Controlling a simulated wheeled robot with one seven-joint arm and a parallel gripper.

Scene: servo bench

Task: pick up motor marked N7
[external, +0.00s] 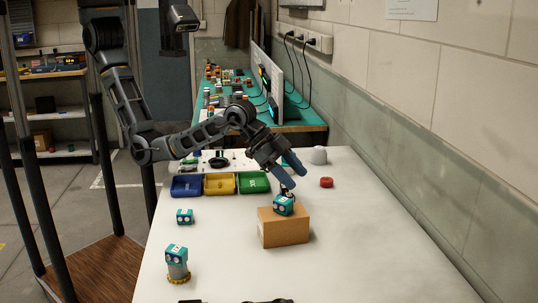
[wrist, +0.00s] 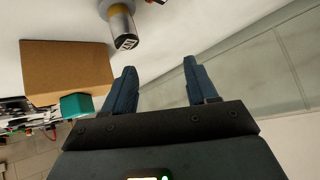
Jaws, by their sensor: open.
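A teal motor (external: 284,206) with pale round marks sits on a cardboard box (external: 283,233); the box also shows in the wrist view (wrist: 66,72). A second teal motor (external: 185,216) lies on the white table at left. A third teal-topped motor (external: 177,262) stands upright on a gold toothed ring nearer the front. The wrist view shows a silver cylinder with a dark marked end (wrist: 122,25), beyond my fingertips. My gripper (external: 292,179) is open and empty near the boxed motor; its blue fingers (wrist: 160,66) are spread apart.
Blue (external: 187,186), yellow (external: 219,184) and green (external: 254,182) trays stand behind the box at left. A red round part (external: 326,182) and a grey dome (external: 319,155) lie at right. The table's right front is clear. A wall runs along the right.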

